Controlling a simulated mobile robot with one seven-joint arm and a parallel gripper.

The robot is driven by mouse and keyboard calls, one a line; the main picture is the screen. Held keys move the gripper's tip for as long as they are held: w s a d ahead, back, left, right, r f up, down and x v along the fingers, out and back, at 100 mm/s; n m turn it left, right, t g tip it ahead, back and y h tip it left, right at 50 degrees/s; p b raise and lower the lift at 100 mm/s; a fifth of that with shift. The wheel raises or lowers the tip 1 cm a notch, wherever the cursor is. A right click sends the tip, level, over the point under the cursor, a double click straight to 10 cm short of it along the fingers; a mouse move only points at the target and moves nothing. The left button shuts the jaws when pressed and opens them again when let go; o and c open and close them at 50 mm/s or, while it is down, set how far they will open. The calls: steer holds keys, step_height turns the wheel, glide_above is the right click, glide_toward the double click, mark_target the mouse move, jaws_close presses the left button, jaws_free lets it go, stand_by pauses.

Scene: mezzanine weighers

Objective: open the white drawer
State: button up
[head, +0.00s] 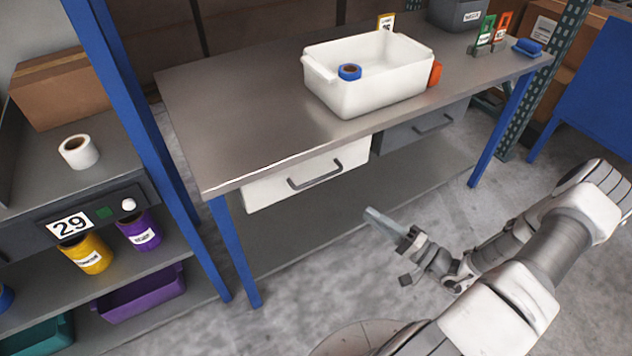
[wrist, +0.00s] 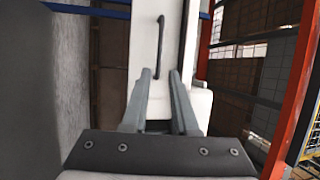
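The white drawer (head: 265,188) hangs under the near edge of the metal table, left of a grey drawer. Its front looks flush with the table edge, so it appears shut. It has a dark bar handle (head: 315,177). My gripper (head: 372,214) is in front of and below the drawer, to the right of the handle and apart from it. In the wrist view the white drawer front (wrist: 143,38) and its handle (wrist: 160,48) show turned upright beyond my fingertips (wrist: 160,75). The two fingers are apart with nothing between them.
A white bin (head: 375,95) with a blue tape roll stands on the table (head: 225,110). The grey drawer (head: 420,128) is at the right. A blue table leg (head: 235,250) stands at the left, beside a shelf unit. The floor before the drawer is clear apart from my arm.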

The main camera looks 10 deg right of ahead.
mark_target(318, 178)
steer(key=b+x, duration=0.3)
steer(key=x, duration=1.4)
steer(key=shift+c, duration=0.3)
jaws_close()
stand_by(0.6)
